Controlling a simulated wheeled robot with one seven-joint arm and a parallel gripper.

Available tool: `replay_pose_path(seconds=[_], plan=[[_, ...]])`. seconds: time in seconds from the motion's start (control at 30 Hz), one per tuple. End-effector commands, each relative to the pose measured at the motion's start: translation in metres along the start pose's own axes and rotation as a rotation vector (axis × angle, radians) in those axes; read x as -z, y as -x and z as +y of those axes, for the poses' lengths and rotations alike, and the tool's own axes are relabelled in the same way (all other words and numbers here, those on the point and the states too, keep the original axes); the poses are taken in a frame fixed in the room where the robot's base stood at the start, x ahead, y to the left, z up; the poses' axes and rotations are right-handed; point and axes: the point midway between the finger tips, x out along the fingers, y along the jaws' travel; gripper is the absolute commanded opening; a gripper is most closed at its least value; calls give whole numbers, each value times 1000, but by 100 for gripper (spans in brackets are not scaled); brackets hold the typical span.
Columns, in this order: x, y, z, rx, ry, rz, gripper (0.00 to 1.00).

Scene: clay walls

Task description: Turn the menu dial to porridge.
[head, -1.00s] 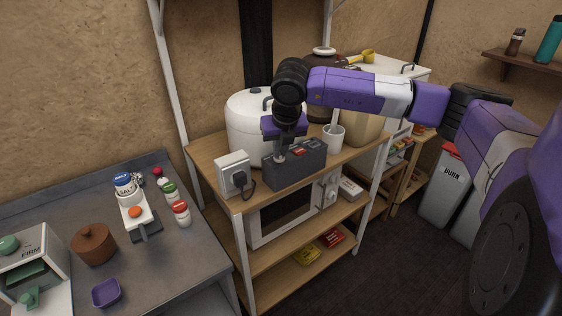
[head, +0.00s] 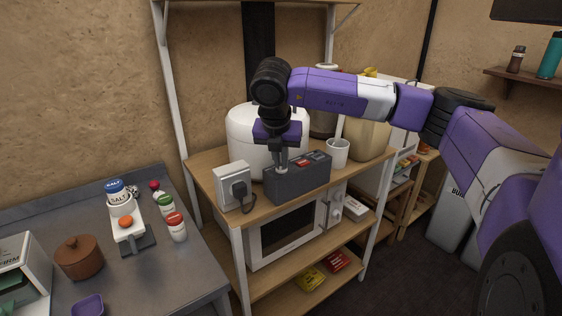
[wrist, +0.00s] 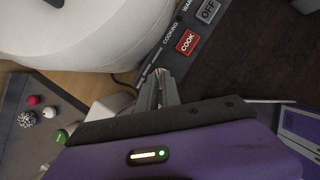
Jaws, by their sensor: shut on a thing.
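A dark grey control box (head: 300,184) stands on the wooden shelf in front of a white rounded cooker (head: 250,140). In the wrist view the control box (wrist: 202,48) shows a red COOK button (wrist: 186,42), a grey OFF button (wrist: 208,11) and the words COOKING and WARM. My gripper (head: 282,168) points down at the left end of the box's top. In the wrist view its fingers (wrist: 158,80) are close together there, shut on the menu dial. The dial is mostly hidden by the fingers, and no porridge mark or pointer can be read.
A white socket box with a black plug (head: 234,186) stands just left of the control box. A white cup (head: 337,153) stands behind its right end. A microwave (head: 290,230) is on the shelf below. A grey counter with jars (head: 176,228) lies at left.

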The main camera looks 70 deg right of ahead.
Motion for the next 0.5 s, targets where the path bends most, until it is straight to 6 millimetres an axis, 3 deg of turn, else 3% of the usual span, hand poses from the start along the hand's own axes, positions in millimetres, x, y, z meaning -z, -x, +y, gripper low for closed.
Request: replay_pose_path(seconds=[0.23, 0.27, 0.33, 0.5], plan=[[-1, 2, 1, -4, -2, -3, 0], [-1, 2, 1, -5, -2, -3, 14], [-1, 2, 1, -4, -2, -2, 28], [-1, 1, 1, -2, -1, -1, 30]])
